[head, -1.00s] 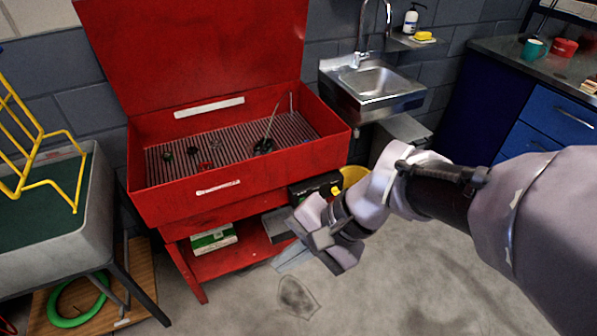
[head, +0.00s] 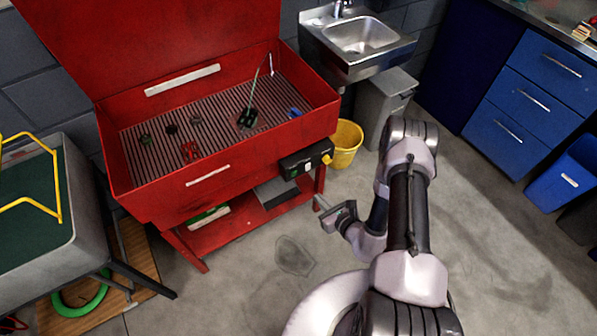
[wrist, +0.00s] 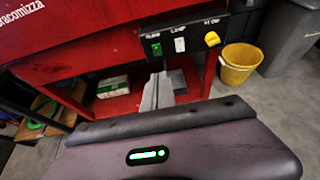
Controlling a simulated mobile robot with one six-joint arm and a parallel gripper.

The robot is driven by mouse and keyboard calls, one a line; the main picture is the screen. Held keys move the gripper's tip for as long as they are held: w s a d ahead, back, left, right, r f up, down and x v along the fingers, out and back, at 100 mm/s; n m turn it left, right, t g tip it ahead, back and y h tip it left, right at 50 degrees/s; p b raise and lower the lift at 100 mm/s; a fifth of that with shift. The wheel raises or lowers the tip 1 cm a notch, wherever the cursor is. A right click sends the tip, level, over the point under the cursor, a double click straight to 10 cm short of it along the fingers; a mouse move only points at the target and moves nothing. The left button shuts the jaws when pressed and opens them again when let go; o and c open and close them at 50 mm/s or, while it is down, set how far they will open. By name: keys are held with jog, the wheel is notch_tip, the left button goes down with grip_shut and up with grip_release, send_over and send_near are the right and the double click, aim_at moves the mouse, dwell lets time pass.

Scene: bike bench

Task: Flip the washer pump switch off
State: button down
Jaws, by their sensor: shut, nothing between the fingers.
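The black control box (head: 306,160) is on the right front of the red parts washer (head: 235,180). In the wrist view it (wrist: 185,32) carries a green switch (wrist: 156,49), a white switch (wrist: 180,44) and a yellow knob (wrist: 212,39) in a row, with small labels above too blurred to read surely. I cannot tell which is the pump switch or its position. My gripper (head: 320,203) is shut and empty, below and slightly right of the box in the head view and apart from it. In the wrist view its fingers (wrist: 163,92) point toward the washer, below the green switch.
A yellow bucket (head: 346,143) stands right of the box, with a grey bin (head: 385,108) behind it. The washer's lower shelf (head: 225,232) lies below the box. Open concrete floor is in front. Blue drawers (head: 525,95) stand far right.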

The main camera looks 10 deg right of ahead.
jog(key=b, duration=0.5)
send_near(295, 173)
notch_tip(295, 173, down, 4)
jog(key=w, duration=0.3)
jog(key=w+a+r, duration=0.1)
jog(key=w, duration=0.1)
jog(key=shift+a+b, duration=0.3)
jog(key=shift+a, duration=0.05)
jog(key=shift+w+r, duration=0.15)
jog(key=shift+w, duration=0.05)
jog(key=shift+r, duration=0.1)
